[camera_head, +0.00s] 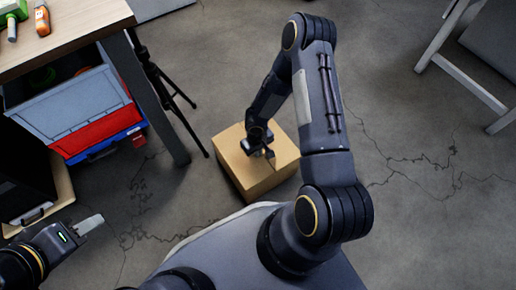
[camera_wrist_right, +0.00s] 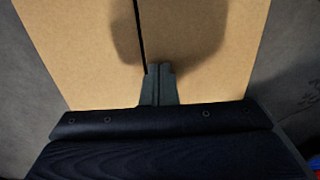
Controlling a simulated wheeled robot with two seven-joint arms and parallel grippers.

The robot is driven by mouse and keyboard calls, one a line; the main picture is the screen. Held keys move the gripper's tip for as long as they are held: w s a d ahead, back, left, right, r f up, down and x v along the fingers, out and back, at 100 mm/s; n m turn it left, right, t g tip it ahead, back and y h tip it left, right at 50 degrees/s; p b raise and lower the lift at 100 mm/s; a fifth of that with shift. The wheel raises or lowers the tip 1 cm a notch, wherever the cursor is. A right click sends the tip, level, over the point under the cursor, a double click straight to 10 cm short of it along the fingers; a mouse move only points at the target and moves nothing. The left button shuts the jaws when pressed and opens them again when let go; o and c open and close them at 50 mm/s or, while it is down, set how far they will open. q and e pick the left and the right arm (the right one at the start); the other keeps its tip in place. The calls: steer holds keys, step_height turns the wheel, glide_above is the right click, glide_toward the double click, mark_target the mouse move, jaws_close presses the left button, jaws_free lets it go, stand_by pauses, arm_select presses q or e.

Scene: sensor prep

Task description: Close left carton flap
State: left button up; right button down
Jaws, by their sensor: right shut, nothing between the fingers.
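The brown cardboard carton (camera_head: 233,158) stands on the floor in front of my base. In the right wrist view, two flat tan flaps fill the upper part, a left one (camera_wrist_right: 75,50) and a right one (camera_wrist_right: 215,70). A thin dark gap separates them, and both look lying flat or nearly so. My right gripper (camera_head: 267,153) is over the carton's top; its fingers (camera_wrist_right: 159,70) are together and empty, at the near end of the gap. Whether they touch the cardboard is unclear. My left gripper (camera_head: 90,223) is away at the lower left, its finger opening not discernible.
A wooden table (camera_head: 90,18) stands at the upper left, with grey, red and blue bins (camera_head: 65,105) below. A black tripod (camera_head: 165,85) stands between table and carton. A white metal frame (camera_head: 465,85) is at the upper right. The floor right of my arm is clear.

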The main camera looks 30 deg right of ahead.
steer(key=shift+w+d+f+y+b, duration=0.1)
steer(key=shift+d+f+y+b, duration=0.15)
steer(key=shift+f+b, duration=0.55)
steer(key=shift+r, duration=0.3)
steer(key=shift+r+p, duration=0.6)
steer(key=shift+r, duration=0.45)
step_height(320, 180, up, 13)
steer(key=p, duration=0.6)
steer(key=shift+r, duration=0.15)
steer(key=shift+r, duration=0.1)
